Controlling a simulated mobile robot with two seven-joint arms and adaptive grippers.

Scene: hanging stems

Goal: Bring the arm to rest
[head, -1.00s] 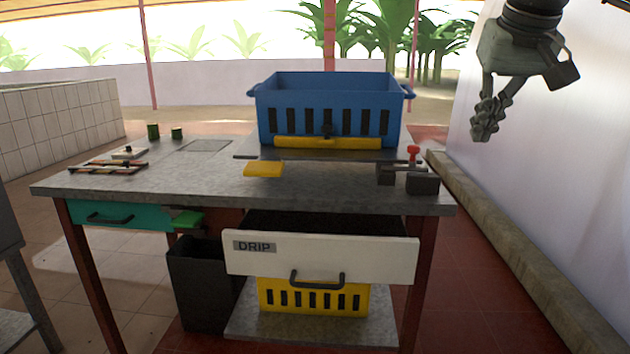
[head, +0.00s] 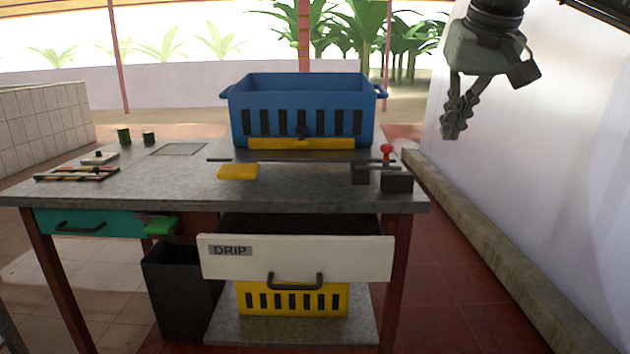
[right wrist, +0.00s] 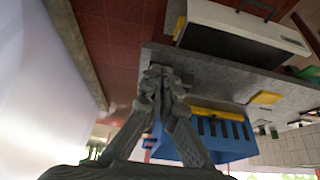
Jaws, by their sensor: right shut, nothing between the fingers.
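My right gripper (head: 453,128) hangs at the upper right of the head view, in the air to the right of the table and beside the white wall. Its fingers are closed together and hold nothing. In the right wrist view the gripper (right wrist: 160,75) shows its fingertips together, with the table and the blue crate (right wrist: 205,138) beyond them. My left gripper is not in the head view.
A grey table (head: 300,190) carries a blue crate (head: 300,95), a yellow block (head: 238,171) and a clamp with a red knob (head: 386,152). The DRIP drawer (head: 330,258) stands open at the front. A black bin (head: 180,290) stands below. A kerb (head: 480,245) runs along the wall.

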